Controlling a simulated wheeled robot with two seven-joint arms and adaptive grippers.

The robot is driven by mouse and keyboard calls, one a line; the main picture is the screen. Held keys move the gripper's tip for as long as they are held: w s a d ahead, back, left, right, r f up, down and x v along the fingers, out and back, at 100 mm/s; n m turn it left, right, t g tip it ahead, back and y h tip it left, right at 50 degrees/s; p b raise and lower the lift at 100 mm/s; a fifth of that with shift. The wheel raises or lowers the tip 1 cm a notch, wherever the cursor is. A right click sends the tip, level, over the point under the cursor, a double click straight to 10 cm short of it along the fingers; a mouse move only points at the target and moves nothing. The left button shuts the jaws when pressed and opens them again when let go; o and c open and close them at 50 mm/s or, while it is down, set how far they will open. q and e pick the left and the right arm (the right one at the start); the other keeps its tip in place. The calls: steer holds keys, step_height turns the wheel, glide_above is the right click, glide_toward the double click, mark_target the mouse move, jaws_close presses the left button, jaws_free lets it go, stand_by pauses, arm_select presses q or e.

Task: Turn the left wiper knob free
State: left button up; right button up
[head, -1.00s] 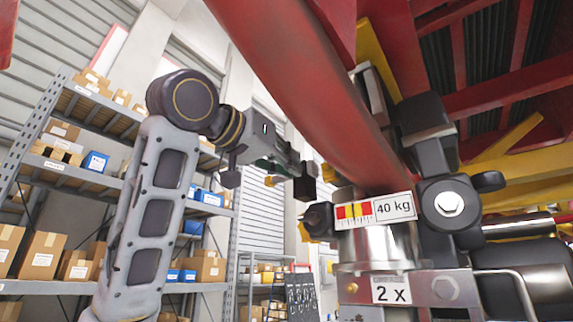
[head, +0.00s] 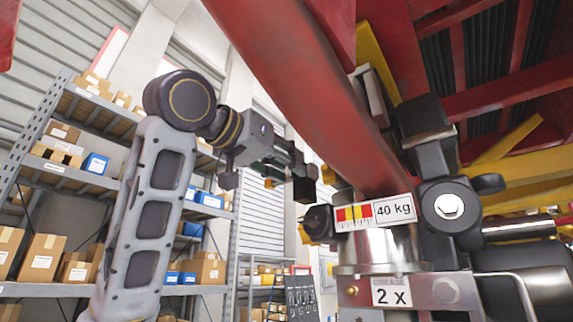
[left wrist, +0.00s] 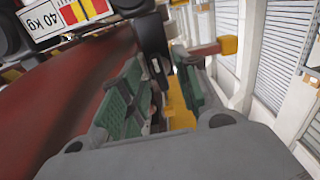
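My left gripper (head: 285,170) reaches in from the left, its tip end just left of the red beam and above the 40 kg label. In the left wrist view its two green-padded fingers (left wrist: 160,85) stand apart. A black part (left wrist: 152,45) shows at the gap's far end; I cannot tell whether the fingers touch it. A black knob-like part with yellow on it (head: 318,222) sits left of the label, below the gripper, apart from it. I cannot tell for sure which black part is the left wiper knob. My right gripper is not in view.
The red beam (head: 300,90) runs diagonally close beside the gripper. The 40 kg label (head: 375,212) is on a metal cylinder (head: 380,250). A black bracket with a bolt (head: 447,206) stands to the right. Shelves with boxes (head: 60,160) are far behind at left.

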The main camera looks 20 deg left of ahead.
arm_select(q)
steer(key=v, duration=1.1)
steer(key=shift+s, duration=0.3)
stand_by(0.3)
